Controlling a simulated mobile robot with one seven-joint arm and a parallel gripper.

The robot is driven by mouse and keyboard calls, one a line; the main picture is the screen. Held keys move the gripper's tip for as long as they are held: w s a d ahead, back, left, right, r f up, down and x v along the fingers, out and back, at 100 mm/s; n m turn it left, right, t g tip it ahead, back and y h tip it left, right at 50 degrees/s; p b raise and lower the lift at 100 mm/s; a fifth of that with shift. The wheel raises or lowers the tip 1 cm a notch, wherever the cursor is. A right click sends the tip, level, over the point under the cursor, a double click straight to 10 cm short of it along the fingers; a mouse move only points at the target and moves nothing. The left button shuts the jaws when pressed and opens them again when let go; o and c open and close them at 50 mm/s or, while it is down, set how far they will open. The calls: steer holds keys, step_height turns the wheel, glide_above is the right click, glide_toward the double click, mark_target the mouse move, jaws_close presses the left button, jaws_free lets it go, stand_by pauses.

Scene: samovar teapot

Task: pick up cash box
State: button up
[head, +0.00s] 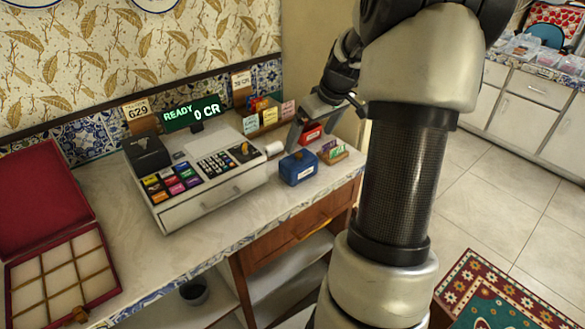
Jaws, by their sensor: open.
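A small blue box (298,168) with a pale label on its front looks like the cash box. It stands on the counter, just right of the cash register. My gripper (326,126) is open and empty, above and behind the blue box, apart from it. One finger slants down toward the counter behind the box; the other is at right. A small red box (311,133) shows below and between the fingers. I cannot tell the exact height of the fingers.
The cash register (205,185) stands left of the blue box. A small tray of packets (333,152) is close on its right, near the counter's edge. A card holder (265,118) is behind. An open red case (62,270) lies at left.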

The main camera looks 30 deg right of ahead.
mark_target(300, 155)
steer(key=x, duration=1.3)
steer(key=shift+b, duration=0.4)
steer(key=c, duration=1)
steer(key=shift+w+r, duration=0.1)
steer(key=shift+c, duration=0.5)
steer(key=shift+r, duration=0.1)
